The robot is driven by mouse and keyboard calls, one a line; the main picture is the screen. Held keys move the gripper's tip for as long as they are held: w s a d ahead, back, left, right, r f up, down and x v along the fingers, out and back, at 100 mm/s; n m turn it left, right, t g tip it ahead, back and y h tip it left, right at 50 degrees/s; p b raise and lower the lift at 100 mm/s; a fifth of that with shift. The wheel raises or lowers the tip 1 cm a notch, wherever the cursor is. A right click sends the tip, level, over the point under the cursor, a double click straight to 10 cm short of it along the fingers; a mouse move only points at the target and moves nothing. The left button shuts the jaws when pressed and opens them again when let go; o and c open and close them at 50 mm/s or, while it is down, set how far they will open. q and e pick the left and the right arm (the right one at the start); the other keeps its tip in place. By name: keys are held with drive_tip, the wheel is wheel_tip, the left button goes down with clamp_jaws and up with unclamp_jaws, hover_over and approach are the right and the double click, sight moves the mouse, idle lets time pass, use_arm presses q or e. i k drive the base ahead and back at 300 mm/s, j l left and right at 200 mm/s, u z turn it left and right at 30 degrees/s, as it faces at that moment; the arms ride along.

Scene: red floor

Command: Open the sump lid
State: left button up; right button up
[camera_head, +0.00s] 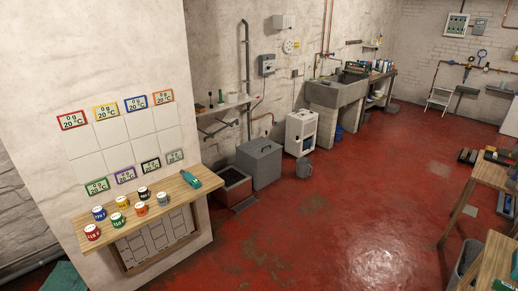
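No part is plainly marked as the sump lid. Another dark flat plate (245,204) lies on the floor by the left wall, in front of an open-topped box (234,188). A grey box (260,168) with a closed top and a small handle stands next to it. I cannot tell which of these is the sump lid. Neither of my grippers is in view.
A wooden shelf (150,199) with several coloured cans and a green tool stands at the left. A white unit (300,132) and a bucket (304,168) stand by the back wall near a stone sink (338,90). Wooden benches are at the right. The middle floor is clear.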

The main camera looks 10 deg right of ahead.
sight(261, 147)
drive_tip(key=i+z, duration=0.1)
drive_tip(key=i, duration=0.5)
drive_tip(key=i+j+z, duration=0.15)
drive_tip(key=i, duration=0.45)
drive_tip(key=i+l+z, duration=0.2)
drive_tip(key=i+z, duration=0.15)
drive_tip(key=i, duration=0.25)
drive_tip(key=i+z, duration=0.3)
drive_tip(key=i, duration=0.3)
drive_tip(key=i+j+z, duration=0.1)
drive_tip(key=i+z, duration=0.25)
drive_tip(key=i, duration=0.25)
drive_tip(key=i+j+z, duration=0.3)
drive_tip(key=i, duration=0.25)
